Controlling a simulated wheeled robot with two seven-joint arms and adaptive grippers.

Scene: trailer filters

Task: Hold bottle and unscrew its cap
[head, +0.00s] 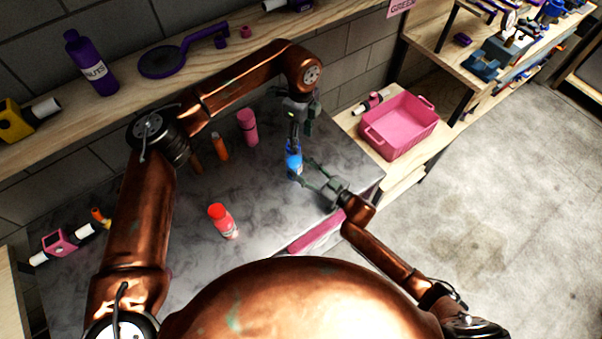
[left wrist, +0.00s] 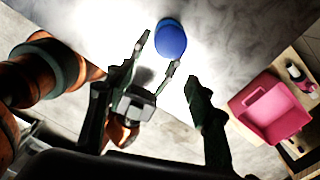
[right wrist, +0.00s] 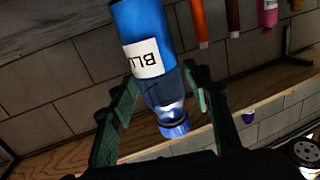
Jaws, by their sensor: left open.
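The blue bottle (head: 294,160) stands upright on the grey marbled table near its right end. The right wrist view shows its label and its blue cap (right wrist: 173,129), inverted in that picture. My right gripper (head: 306,171) is open beside the bottle. Its fingers point at it, with the tips near its sides; the left wrist view shows a gap at one finger. My left gripper (head: 300,128) is open and empty above the bottle, pointing down. In the left wrist view the bottle (left wrist: 171,38) shows from above, beyond the fingers.
Red (head: 223,221), orange (head: 220,146) and pink (head: 248,127) bottles stand on the table, left of the blue one. A pink crate (head: 400,124) sits on a wooden surface to the right. A wooden shelf (head: 120,95) with a purple bottle (head: 90,62) runs along the wall.

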